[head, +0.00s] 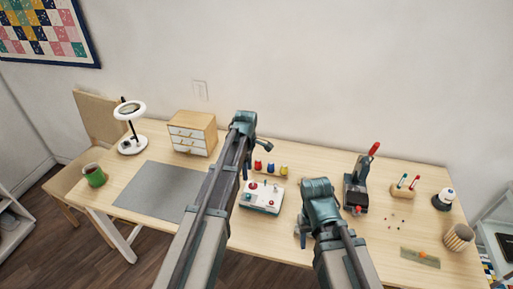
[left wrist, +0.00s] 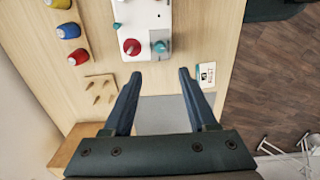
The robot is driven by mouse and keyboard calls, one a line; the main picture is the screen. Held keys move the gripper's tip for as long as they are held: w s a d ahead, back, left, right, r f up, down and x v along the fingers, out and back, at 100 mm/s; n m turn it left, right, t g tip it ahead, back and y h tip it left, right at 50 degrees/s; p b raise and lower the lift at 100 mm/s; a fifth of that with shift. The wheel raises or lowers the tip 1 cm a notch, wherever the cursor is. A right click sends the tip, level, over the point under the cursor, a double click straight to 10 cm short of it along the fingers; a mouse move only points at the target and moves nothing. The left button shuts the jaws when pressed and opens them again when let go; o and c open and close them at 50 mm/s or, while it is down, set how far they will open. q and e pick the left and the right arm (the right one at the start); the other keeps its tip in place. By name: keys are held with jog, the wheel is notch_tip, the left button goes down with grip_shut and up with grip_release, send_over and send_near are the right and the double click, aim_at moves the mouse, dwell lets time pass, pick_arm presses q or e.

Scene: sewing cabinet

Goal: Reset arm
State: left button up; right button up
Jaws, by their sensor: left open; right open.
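My left gripper (left wrist: 160,73) is open and empty in the left wrist view, its two dark blue fingers spread above the table. In the head view its arm reaches up to the middle of the table, and its fingers are mostly hidden behind the arm. The white panel with red and teal knobs (head: 262,197) lies beside it, also seen in the left wrist view (left wrist: 140,20) just beyond the fingertips. My right gripper (head: 302,232) is open, low over the front middle of the table, partly hidden by its own wrist.
Red, blue and yellow spools (head: 270,168) stand behind the panel. A small drawer cabinet (head: 193,133), lamp (head: 130,112), grey mat (head: 160,190) and green mug (head: 94,175) are on the left. A black press with a red handle (head: 357,185) stands right of my right arm.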

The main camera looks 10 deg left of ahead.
pick_arm(q)
jog(key=s+d+m, duration=0.6)
jog(key=s+m, duration=0.4)
jog(key=s, duration=0.2)
jog(key=s+d+m+y, duration=0.1)
jog(key=s+d+m, duration=0.6)
jog(key=s+m, duration=0.4)
jog(key=shift+s+d+m, duration=0.25)
jog(key=shift+s+m, duration=0.05)
jog(key=shift+s, duration=0.35)
